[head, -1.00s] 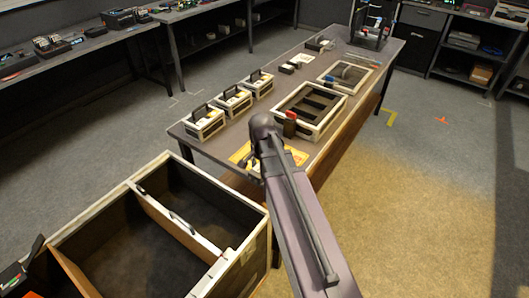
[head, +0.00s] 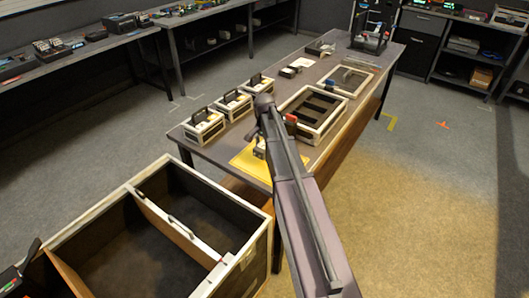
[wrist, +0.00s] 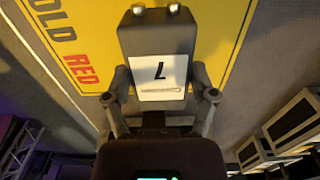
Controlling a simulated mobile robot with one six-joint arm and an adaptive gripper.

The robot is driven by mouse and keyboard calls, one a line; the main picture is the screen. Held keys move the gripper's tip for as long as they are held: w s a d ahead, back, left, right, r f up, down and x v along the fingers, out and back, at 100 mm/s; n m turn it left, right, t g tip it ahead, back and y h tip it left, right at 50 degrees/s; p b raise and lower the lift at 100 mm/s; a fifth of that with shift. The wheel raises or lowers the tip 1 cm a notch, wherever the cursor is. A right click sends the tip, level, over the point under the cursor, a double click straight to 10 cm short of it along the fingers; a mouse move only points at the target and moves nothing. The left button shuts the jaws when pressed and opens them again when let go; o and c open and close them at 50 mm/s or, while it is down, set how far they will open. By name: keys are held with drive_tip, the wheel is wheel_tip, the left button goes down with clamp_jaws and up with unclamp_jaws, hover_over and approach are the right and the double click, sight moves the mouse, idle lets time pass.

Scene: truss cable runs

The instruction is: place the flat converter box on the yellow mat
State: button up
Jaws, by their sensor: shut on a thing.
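The flat converter box (wrist: 157,42) is grey, with a white label bearing a black mark and two bright round fittings at its far end. My gripper (wrist: 160,97) is shut on it, one finger at each side. In the wrist view the box lies over the yellow mat (wrist: 205,22), which has a dark edge and printed lettering. Whether the box touches the mat cannot be told. In the head view the mat (head: 243,162) is at the near end of the table; my arm hides part of it and most of the gripper and box.
A tray with dark compartments (head: 284,109) stands just beyond the mat. Several handled cases (head: 205,128) line the table's left side. A large open crate (head: 107,207) stands on the floor at front left. The table's near edge is close to the mat.

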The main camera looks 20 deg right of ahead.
idle(0.4)
drive_tip(key=shift+f+b, duration=1.75)
drive_tip(key=shift+b, duration=0.05)
drive_tip(key=shift+f, duration=0.2)
drive_tip(key=o, duration=1.2)
drive_tip(key=shift+r, duration=0.1)
drive_tip(key=shift+r, duration=0.1)
wheel_tip(320, 180, up, 12)
drive_tip(key=p, duration=1.2)
drive_tip(key=s+a+n, duration=0.3)
drive_tip(key=s+a, duration=0.1)
drive_tip(key=s, duration=0.3)
drive_tip(key=s+a+n, duration=0.4)
drive_tip(key=s+a, duration=0.1)
drive_tip(key=s, duration=0.2)
drive_tip(key=s+a+n, duration=0.4)
drive_tip(key=s, duration=0.3)
drive_tip(key=shift+s+a, duration=0.2)
drive_tip(key=shift+a, duration=0.2)
